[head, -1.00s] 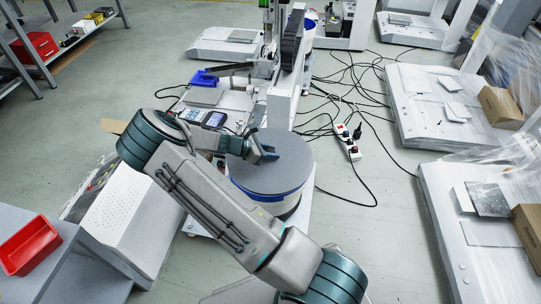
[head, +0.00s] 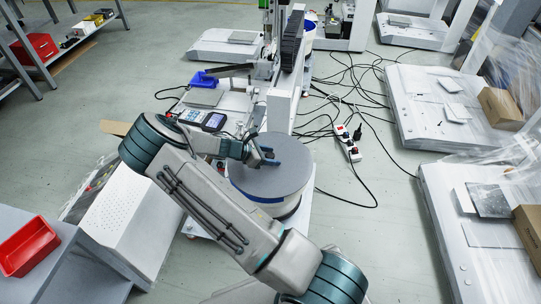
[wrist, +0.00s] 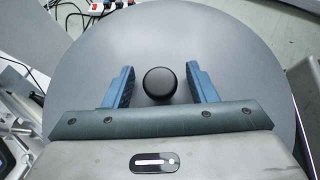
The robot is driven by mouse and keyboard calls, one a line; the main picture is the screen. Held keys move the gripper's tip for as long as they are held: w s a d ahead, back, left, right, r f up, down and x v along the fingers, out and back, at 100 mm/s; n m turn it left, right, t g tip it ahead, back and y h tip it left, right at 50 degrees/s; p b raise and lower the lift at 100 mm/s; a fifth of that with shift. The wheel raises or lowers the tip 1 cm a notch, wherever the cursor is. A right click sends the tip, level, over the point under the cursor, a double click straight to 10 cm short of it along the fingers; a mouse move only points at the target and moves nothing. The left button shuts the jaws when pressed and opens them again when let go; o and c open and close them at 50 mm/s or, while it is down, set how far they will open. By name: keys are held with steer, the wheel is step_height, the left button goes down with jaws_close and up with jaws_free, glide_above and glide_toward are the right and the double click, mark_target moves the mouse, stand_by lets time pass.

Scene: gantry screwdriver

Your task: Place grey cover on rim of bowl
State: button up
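The grey cover (head: 287,180) is a wide flat disc lying on top of the white bowl (head: 289,208), which has a blue band below its rim. In the head view the cover looks level and roughly centred on the bowl. The cover also fills most of the wrist view (wrist: 155,35). Its round black knob (wrist: 160,84) stands between my gripper's two blue fingers (wrist: 160,86), with a gap on each side. My gripper (head: 270,156) is open, low over the cover. The bowl's rim is hidden beneath the cover.
A white gantry post (head: 281,108) stands just behind the bowl. A power strip (head: 347,143) and black cables lie on the floor to the right. A control pendant (head: 203,119) is at the left, and a red bin (head: 28,246) is at the lower left.

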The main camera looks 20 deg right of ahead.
steer(key=shift+r, duration=0.2)
steer(key=r+p+v, duration=0.1)
steer(key=p+v, duration=0.4)
steer(key=v, duration=0.7)
steer(key=s+a+r+m+y, duration=0.1)
steer(key=s+r+m+y, duration=0.4)
steer(key=s+r+m, duration=0.4)
steer(key=s+r+m+t+y, duration=0.1)
steer(key=s+r+m+y, duration=0.5)
steer(key=s+r, duration=0.7)
steer(key=s+m, duration=0.2)
steer(key=s, duration=0.3)
steer(key=shift+s+a+r+m, duration=0.15)
steer(key=shift+a+r+m, duration=0.2)
steer(key=shift+a+m, duration=0.05)
